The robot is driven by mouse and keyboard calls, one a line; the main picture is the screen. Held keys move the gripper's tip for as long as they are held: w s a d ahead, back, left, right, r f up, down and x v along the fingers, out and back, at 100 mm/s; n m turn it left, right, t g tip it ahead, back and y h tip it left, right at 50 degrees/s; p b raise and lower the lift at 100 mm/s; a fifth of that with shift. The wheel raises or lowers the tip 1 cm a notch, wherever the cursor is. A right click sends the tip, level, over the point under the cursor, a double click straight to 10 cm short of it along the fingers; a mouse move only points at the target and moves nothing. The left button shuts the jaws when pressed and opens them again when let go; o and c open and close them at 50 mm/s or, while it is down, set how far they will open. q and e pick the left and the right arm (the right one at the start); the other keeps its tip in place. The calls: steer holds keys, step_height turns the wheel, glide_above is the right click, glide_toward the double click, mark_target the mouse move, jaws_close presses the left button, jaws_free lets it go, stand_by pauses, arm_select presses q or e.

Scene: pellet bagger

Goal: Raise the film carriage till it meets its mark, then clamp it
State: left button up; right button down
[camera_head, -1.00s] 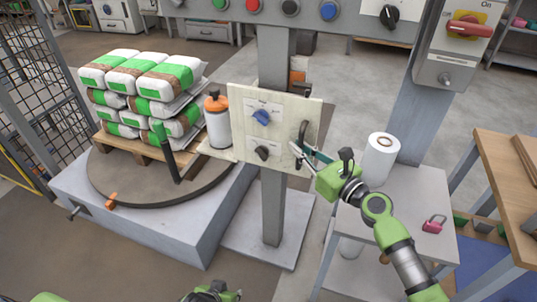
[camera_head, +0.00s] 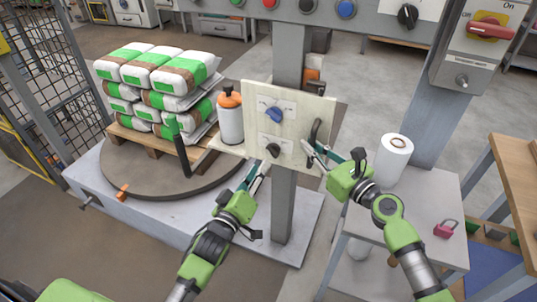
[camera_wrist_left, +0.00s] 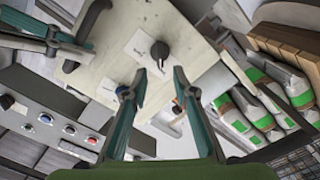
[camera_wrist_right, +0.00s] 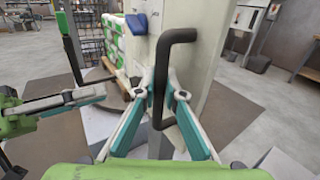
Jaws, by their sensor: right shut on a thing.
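The film carriage is a pale panel (camera_head: 310,106) on a grey post, with a blue knob (camera_head: 273,114) above a black knob (camera_head: 272,150) and a black bar handle (camera_head: 316,128) at its right. A white roll with an orange cap (camera_head: 230,118) stands on its left ledge. My right gripper (camera_head: 307,150) is shut on the handle; the right wrist view shows the handle (camera_wrist_right: 161,75) between its fingers. My left gripper (camera_head: 260,168) is open and empty, just below the black knob. In the left wrist view the knob (camera_wrist_left: 159,50) lies just beyond its parted fingertips. I cannot make out the mark clearly.
An orange piece (camera_head: 313,73) shows behind the panel top. Stacked bags (camera_head: 160,80) stand on a turntable (camera_head: 130,188) at left. A side table (camera_head: 432,200) at right carries a white roll (camera_head: 394,160) and a red padlock (camera_head: 446,228). A button panel (camera_head: 372,14) spans above.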

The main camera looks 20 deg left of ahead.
mark_target(270, 152)
arm_select(q)
steer(key=w, duration=0.7)
steer(key=shift+w+d, duration=0.25)
steer(key=shift+d, duration=0.05)
jaws_close()
